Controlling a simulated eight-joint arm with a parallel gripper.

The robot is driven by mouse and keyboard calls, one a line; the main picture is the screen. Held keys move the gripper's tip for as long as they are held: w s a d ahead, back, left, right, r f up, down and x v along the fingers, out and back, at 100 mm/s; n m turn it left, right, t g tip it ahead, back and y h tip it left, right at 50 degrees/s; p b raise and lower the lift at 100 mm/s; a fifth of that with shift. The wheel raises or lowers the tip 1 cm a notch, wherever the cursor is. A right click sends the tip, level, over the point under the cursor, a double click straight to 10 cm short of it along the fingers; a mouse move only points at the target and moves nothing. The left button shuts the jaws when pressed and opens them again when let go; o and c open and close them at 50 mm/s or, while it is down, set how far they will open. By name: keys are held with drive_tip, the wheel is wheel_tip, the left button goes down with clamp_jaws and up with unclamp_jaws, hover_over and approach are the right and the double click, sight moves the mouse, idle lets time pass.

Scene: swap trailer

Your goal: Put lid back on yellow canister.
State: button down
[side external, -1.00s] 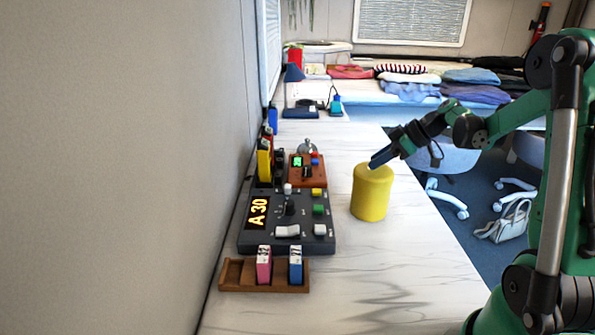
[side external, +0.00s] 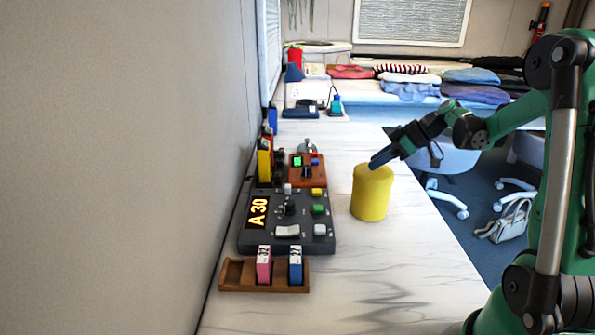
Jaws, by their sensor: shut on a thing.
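The yellow canister (side external: 370,198) stands upright on the white marbled counter. Its yellow lid (side external: 374,172) shows at the top of the canister; the seam between them is too small to make out, so I cannot tell how well it is seated. My gripper (side external: 377,161) comes in from the upper right, tilted down, with its dark fingertips at the top of the lid. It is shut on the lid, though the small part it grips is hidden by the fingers.
Left of the canister is a grey control box (side external: 288,222) with buttons and a lit display. A wooden rack (side external: 240,273) with pink and blue cartridges is in front of it, and an orange-brown device (side external: 307,171) behind. The counter (side external: 380,285) in front of the canister is clear.

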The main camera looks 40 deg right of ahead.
drive_tip(key=shift+f, duration=0.1)
idle(0.7)
drive_tip(key=shift+c, duration=0.5)
unclamp_jaws()
drive_tip(key=shift+r, duration=3.5)
clamp_jaws()
drive_tip(key=shift+f, duration=0.25)
